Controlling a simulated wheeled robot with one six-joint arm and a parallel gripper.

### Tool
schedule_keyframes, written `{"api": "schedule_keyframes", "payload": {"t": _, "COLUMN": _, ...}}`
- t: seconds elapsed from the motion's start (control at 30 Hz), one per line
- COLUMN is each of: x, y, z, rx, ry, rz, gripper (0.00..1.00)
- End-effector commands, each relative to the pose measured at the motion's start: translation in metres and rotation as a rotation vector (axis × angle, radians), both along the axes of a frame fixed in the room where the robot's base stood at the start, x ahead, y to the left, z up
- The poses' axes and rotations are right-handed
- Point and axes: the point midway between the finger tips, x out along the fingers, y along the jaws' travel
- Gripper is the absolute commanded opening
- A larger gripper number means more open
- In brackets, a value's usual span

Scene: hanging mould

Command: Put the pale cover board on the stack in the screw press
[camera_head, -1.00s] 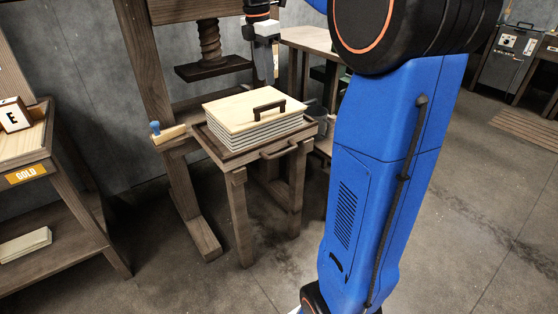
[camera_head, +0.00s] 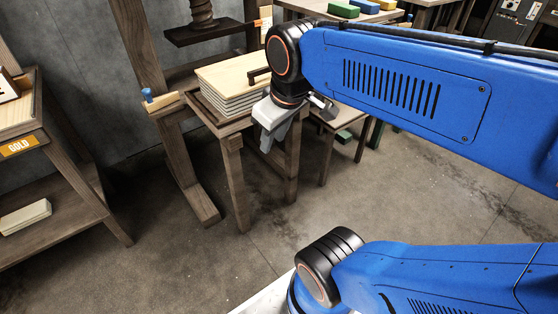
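The pale cover board (camera_head: 232,71) lies flat on top of the stack of pale grey sheets (camera_head: 234,100). Its dark handle (camera_head: 257,75) stands up near its right side, partly behind my arm. The stack sits on the wooden tray (camera_head: 216,118) at the front of the screw press. The press's dark platen (camera_head: 205,33) hangs under its screw (camera_head: 202,12), above and behind the board, with a gap between. My gripper (camera_head: 273,136) points down in front of the tray's right side in the picture, apart from the board. Its finger opening is not clear, and I see nothing held.
A shelf with a GOLD label (camera_head: 18,146) stands at the left, with pale boards (camera_head: 25,217) on its lower level. A blue-topped peg (camera_head: 148,95) stands beside the tray. A table with coloured blocks (camera_head: 343,9) is behind. The floor in front is clear.

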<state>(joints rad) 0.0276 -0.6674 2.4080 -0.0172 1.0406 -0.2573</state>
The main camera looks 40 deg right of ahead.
Motion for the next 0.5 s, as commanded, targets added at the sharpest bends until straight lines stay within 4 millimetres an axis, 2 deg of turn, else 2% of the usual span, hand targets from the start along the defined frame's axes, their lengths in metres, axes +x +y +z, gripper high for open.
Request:
{"api": "schedule_keyframes", "payload": {"t": 0.1, "x": -0.022, "y": 0.007, "z": -0.023, "rx": 0.056, "ry": -0.032, "rz": -0.106, "gripper": 0.29}}
{"api": "schedule_keyframes", "payload": {"t": 0.2, "x": -0.032, "y": 0.010, "z": -0.035, "rx": 0.090, "ry": -0.047, "rz": -0.171, "gripper": 0.29}}
{"api": "schedule_keyframes", "payload": {"t": 0.5, "x": -0.038, "y": 0.011, "z": -0.043, "rx": 0.113, "ry": -0.057, "rz": -0.212, "gripper": 0.29}}
